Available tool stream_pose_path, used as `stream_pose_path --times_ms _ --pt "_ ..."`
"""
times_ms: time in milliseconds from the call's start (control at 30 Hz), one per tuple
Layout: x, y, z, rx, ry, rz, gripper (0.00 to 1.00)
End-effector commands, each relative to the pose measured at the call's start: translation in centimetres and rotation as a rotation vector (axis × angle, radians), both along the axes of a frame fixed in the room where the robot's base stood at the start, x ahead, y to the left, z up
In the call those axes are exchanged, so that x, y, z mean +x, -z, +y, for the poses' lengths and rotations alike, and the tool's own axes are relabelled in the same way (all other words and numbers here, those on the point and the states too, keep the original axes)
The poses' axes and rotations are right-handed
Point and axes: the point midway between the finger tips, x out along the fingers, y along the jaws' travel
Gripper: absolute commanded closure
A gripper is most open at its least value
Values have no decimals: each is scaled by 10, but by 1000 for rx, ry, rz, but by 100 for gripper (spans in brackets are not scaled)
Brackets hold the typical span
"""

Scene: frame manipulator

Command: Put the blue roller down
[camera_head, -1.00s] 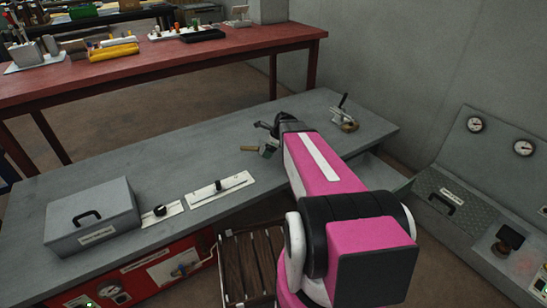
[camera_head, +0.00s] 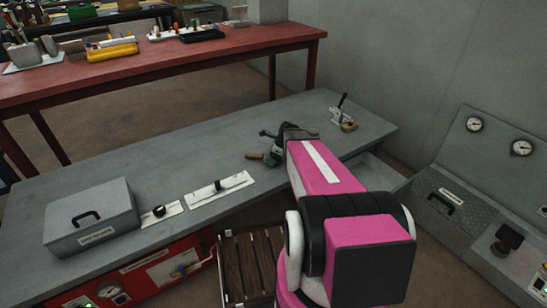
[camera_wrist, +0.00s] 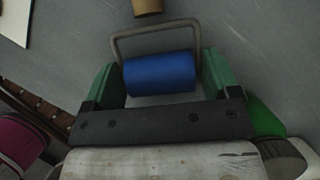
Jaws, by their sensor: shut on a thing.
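The blue roller (camera_wrist: 160,74) sits crosswise between the two green fingers of my gripper (camera_wrist: 160,66) in the wrist view. Its bent metal wire frame reaches past the fingertips to a tan handle (camera_wrist: 148,7), cut off by the top edge. I cannot tell whether the roller touches the bench.
A switch plate (camera_head: 219,190) and a grey lidded box (camera_head: 91,219) stand to the left on the bench. A small clamp-like tool (camera_head: 343,117) stands to the right. The bench around my gripper is bare. A wooden slatted crate (camera_head: 251,265) is below the front edge.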

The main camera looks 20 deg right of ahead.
Motion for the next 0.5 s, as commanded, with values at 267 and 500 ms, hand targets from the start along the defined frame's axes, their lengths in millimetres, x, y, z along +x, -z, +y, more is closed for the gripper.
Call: stream_pose_path --times_ms 267,500 --pt "0 2 0 0 0 0 0" --pt "-1 -7 -2 0 0 -1 0"
